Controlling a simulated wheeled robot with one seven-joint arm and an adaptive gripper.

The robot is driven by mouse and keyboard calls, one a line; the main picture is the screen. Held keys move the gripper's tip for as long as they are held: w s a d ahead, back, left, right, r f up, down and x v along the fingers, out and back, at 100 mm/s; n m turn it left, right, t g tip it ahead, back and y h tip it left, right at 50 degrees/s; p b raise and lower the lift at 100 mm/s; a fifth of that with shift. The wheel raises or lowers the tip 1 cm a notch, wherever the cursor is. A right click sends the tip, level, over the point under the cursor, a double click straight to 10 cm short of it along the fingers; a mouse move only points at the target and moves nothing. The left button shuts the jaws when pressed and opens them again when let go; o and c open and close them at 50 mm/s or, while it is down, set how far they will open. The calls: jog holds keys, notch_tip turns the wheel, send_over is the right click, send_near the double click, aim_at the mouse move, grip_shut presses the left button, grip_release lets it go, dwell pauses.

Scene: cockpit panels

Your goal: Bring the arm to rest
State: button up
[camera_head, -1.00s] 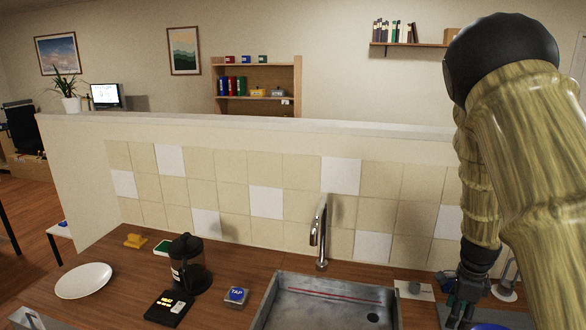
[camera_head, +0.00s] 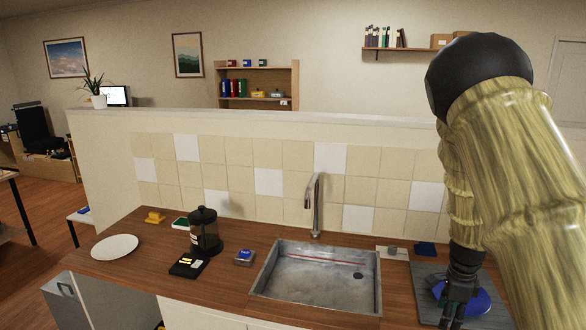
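My arm (camera_head: 500,150) comes in from the right side of the view and bends down over the right end of the counter. My gripper (camera_head: 453,308) points down at the lower right, in front of a blue round thing (camera_head: 478,301) on a grey board (camera_head: 431,285). The fingers are small and dark, and I cannot tell whether they are open or shut or whether they touch the blue thing.
A metal sink (camera_head: 320,275) with a tap (camera_head: 314,205) is left of my gripper. A French press (camera_head: 205,232), a black box (camera_head: 189,265) and a white plate (camera_head: 115,247) stand on the wooden counter further left. A tiled low wall (camera_head: 270,180) runs behind.

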jog(key=s+a+f+n+g+h+b, duration=0.1)
jog(key=s+a+f+n+b, duration=0.3)
jog(key=s+f, duration=0.7)
jog(key=s+a+f+n+h, duration=0.1)
jog(key=s+f+n, duration=0.55)
jog(key=f, duration=0.75)
jog(key=s+a+f+n+y+b, duration=0.1)
jog(key=s+a+f+n, duration=0.4)
jog(key=s, duration=0.5)
jog(key=s+a+f+n+y+b, duration=0.1)
jog(key=s+a+f+n+b, duration=0.2)
jog(key=s+a+f+n, duration=0.3)
jog(key=s+a, duration=0.4)
jog(key=shift+s+n+t+y, duration=0.3)
jog(key=shift+n, duration=0.05)
